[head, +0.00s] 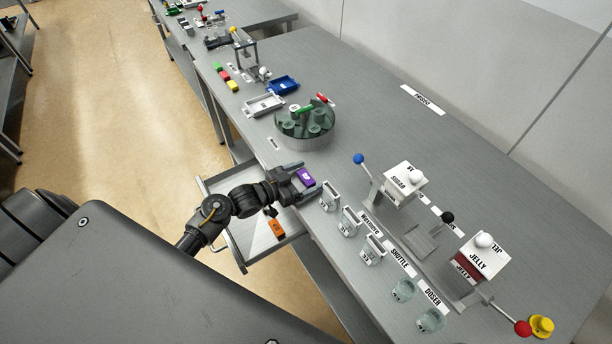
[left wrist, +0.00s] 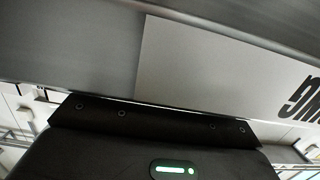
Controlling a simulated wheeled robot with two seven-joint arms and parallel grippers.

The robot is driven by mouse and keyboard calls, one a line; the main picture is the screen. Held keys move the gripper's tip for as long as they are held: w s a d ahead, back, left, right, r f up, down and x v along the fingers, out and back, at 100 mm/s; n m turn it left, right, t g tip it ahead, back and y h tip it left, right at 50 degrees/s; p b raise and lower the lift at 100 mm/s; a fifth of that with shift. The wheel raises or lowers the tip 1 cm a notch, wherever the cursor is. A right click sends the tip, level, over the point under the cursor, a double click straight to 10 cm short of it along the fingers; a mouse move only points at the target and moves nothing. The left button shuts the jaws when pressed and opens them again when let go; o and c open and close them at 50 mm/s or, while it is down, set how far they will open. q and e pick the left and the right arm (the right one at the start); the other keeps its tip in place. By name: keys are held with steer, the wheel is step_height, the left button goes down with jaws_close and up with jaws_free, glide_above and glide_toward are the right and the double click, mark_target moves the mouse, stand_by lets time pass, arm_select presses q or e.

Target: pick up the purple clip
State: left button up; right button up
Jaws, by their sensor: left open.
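The purple clip (head: 305,177), a small block with a white mark, is near the middle of the head view by the table edge above the open drawer. My left gripper (head: 297,182) is open, with its jaws right at the clip's left side. I cannot tell whether the clip lies between the fingers or just past them, or whether they touch. The left wrist view shows a dark housing with a green light (left wrist: 175,170), but neither the clip nor fingertips. My right gripper is not in view.
A round grey-green carousel (head: 305,128) stands behind. Sugar (head: 404,184) and jelly (head: 481,258) dispensers stand at the right.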

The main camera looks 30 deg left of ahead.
arm_select(q)
steer(key=shift+x, duration=1.2)
steer(key=shift+s, duration=0.1)
steer(key=c, duration=1)
steer(key=shift+c, duration=0.2)
steer(key=shift+r, duration=0.1)
